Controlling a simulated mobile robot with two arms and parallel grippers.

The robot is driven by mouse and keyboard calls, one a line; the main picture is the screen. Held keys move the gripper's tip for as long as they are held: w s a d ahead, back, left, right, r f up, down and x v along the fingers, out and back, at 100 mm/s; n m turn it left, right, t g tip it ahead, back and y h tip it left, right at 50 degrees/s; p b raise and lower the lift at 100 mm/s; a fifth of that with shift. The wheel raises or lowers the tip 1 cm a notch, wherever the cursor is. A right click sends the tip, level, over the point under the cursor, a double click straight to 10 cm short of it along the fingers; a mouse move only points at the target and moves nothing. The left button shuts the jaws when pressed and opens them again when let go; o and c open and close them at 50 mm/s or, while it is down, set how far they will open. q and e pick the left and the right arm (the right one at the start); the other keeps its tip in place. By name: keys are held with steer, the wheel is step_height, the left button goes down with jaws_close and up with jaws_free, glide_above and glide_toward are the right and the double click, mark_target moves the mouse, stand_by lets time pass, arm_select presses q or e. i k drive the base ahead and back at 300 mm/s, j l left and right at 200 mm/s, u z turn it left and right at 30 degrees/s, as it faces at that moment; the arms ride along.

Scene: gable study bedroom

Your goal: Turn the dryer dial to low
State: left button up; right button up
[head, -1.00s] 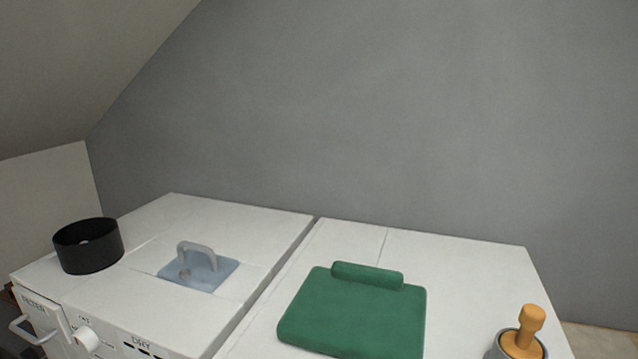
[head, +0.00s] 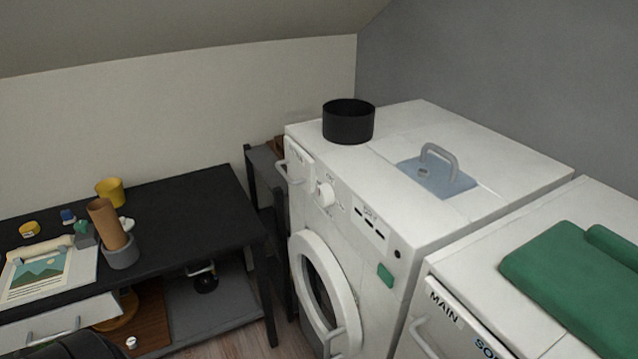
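The dryer (head: 415,245) is the white front-loading machine right of centre in the head view. Its dial (head: 325,194) is a white round knob on the upper front panel, between the handled drawer (head: 298,168) and a label strip with dark marks (head: 370,228). The markings around the dial are too small to read, so I cannot tell its setting. The round door (head: 325,290) below looks closed. Neither of my grippers shows clearly; a dark shape at the bottom left edge may be part of me.
A black pot (head: 348,122) and a blue panel with a grey handle (head: 437,172) are on the dryer top. A second white machine with a green folded towel (head: 575,285) adjoins at right. A black desk (head: 190,215) with several small items stands left. Some floor (head: 240,343) shows between.

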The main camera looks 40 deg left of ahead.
mark_target(324, 194)
steer(key=k+u, duration=0.1)
steer(key=u, duration=1)
steer(key=j, duration=0.2)
steer(key=i+z, duration=0.05)
